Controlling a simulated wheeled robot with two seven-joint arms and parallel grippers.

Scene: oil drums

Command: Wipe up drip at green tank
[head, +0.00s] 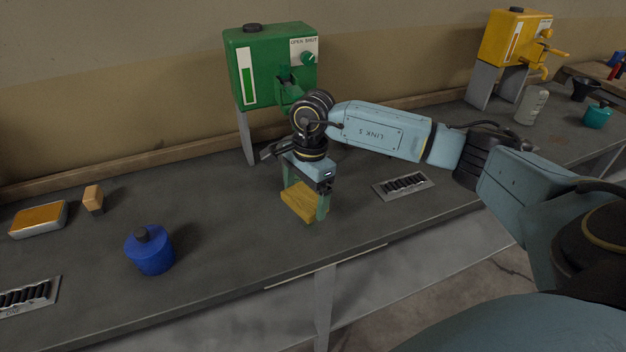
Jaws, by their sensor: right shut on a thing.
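The green tank (272,62) stands on legs at the back of the bench, with a sight strip, a knob labelled OPEN SHUT and a green spout. My right gripper (306,203) points down in front of the green tank. It is shut on a yellow pad (298,200), perhaps a sponge or cloth, at or just above the bench top; I cannot tell if it touches. No drip shows clearly by the green tank; my right wrist and gripper cover part of that area. My left gripper is out of view.
On the grey bench (215,215) are a blue can (150,251), an orange-topped tray (38,219), a small tan block (93,199) and a slotted drain (403,185). A yellow tank (513,40), grey bottle (531,105) and teal can (597,116) stand right.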

